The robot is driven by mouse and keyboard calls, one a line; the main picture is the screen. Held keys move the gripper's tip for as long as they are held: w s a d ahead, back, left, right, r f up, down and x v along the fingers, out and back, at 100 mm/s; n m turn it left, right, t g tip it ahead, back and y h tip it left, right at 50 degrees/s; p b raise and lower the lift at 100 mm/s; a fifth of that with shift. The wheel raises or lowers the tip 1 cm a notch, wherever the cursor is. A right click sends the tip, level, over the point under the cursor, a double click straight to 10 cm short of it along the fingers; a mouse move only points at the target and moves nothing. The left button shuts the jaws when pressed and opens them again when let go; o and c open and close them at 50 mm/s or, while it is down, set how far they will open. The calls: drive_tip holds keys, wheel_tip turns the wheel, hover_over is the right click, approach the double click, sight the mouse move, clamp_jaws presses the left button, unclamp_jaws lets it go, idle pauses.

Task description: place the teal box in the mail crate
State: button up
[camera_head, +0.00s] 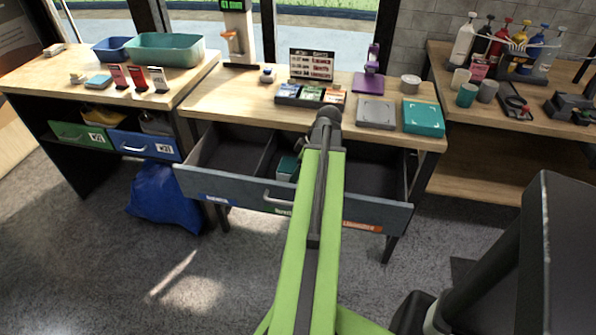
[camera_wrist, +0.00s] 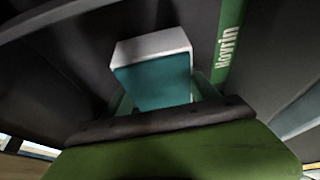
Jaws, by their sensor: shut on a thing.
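A teal box with a pale end (camera_wrist: 150,80) sits between the fingers of my gripper (camera_wrist: 163,97) in the wrist view. My gripper is shut on it. In the head view a small part of the teal box (camera_head: 287,166) shows inside the open drawer (camera_head: 225,158), left of my arm; my fingers are hidden behind the arm. A green strip with lettering shows beside the box in the wrist view. I cannot tell which container is the mail crate; an open teal crate (camera_head: 166,60) stands on the left table.
A flat teal case (camera_head: 423,116) and a grey case (camera_head: 376,113) lie on the desk above the drawer. A blue tray (camera_head: 112,48) stands by the teal crate. Green (camera_head: 80,134) and blue (camera_head: 145,144) bins sit below. A blue bag (camera_head: 163,195) is on the floor.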

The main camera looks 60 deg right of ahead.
drive_tip(key=shift+f, duration=0.2)
drive_tip(key=o, duration=1.6)
drive_tip(key=shift+r, duration=0.1)
drive_tip(key=p+v, duration=0.5)
drive_tip(key=v, duration=0.1)
drive_tip(key=p+v, duration=0.5)
drive_tip(key=p, duration=0.1)
drive_tip(key=shift+w+r, duration=0.1)
drive_tip(key=shift+r, duration=0.35)
drive_tip(key=shift+s+r, duration=0.2)
drive_tip(key=shift+s, duration=0.05)
